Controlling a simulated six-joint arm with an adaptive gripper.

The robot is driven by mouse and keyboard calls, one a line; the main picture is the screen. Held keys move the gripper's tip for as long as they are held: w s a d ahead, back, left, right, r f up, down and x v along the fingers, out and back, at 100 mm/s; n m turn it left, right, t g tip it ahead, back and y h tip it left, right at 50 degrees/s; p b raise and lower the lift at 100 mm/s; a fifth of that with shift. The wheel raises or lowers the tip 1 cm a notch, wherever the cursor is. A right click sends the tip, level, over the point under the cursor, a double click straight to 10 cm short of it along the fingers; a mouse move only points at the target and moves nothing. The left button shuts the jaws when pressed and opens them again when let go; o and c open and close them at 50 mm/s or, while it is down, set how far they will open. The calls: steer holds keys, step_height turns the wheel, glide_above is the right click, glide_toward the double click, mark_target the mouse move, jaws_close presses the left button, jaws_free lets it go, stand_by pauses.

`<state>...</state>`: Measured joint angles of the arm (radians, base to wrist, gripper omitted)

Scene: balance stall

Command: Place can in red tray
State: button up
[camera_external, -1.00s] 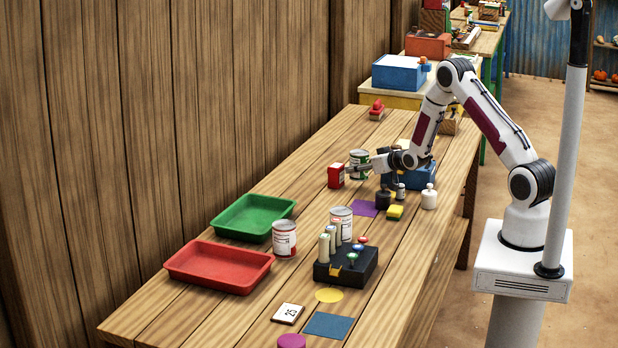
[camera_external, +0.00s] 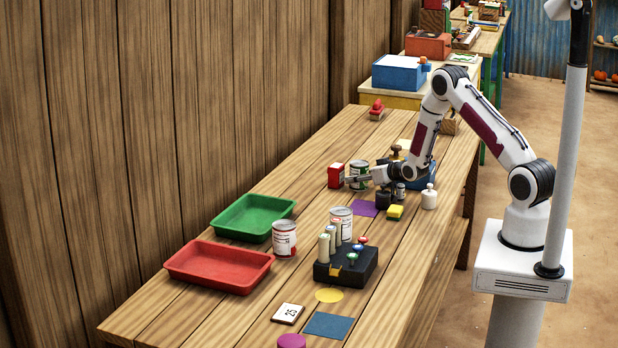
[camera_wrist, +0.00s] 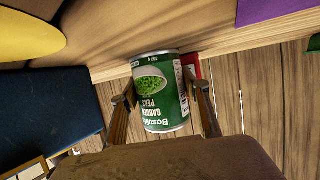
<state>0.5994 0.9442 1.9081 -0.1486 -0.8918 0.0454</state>
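The green-labelled can of garden peas (camera_external: 360,168) stands on the table beside a small red box, with my gripper (camera_external: 356,180) at it. In the wrist view the can (camera_wrist: 160,95) lies between my two fingers (camera_wrist: 163,92), one on each side. The fingers look spread, with a narrow gap at the right; firm contact does not show. The red tray (camera_external: 218,266) is empty at the near left of the table. Two white-and-red cans stand nearer the tray: one (camera_external: 284,240) by its right corner, another (camera_external: 341,222) farther right.
An empty green tray (camera_external: 252,218) lies behind the red one. The red box (camera_external: 336,176) is close to my fingertips.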

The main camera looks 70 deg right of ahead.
steer(key=o, duration=0.3)
steer(key=shift+o, duration=0.2)
steer(key=shift+r, duration=0.2)
steer(key=shift+v, duration=6)
steer(key=shift+r, duration=0.1)
